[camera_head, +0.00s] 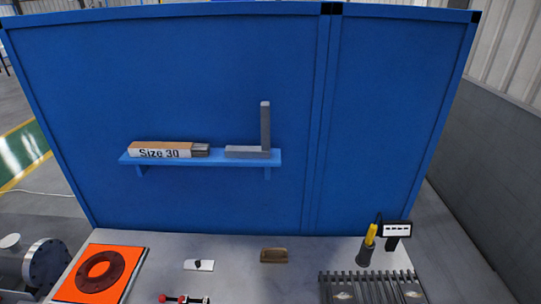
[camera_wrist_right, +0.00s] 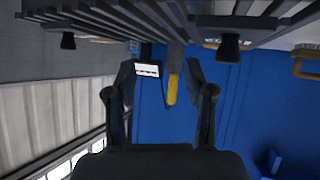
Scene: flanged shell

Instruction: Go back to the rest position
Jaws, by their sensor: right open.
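My right gripper (camera_wrist_right: 160,78) shows in the right wrist view with its two dark fingers spread apart. Nothing is held between them. A yellow-handled tool (camera_wrist_right: 172,90) and a small white display (camera_wrist_right: 147,70) appear beyond the fingers, and the view looks upside down. Neither gripper shows in the head view, and my left gripper is in no view. The grey flanged shell (camera_head: 47,265) lies at the lower left of the head view, partly cut off by the edge.
A slatted grey rack (camera_head: 370,287) sits at the table's front right; it looms close in the right wrist view (camera_wrist_right: 190,22). An orange plate with a dark ring (camera_head: 98,275) lies at left. A blue panel (camera_head: 170,70) with a shelf (camera_head: 200,160) stands behind.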

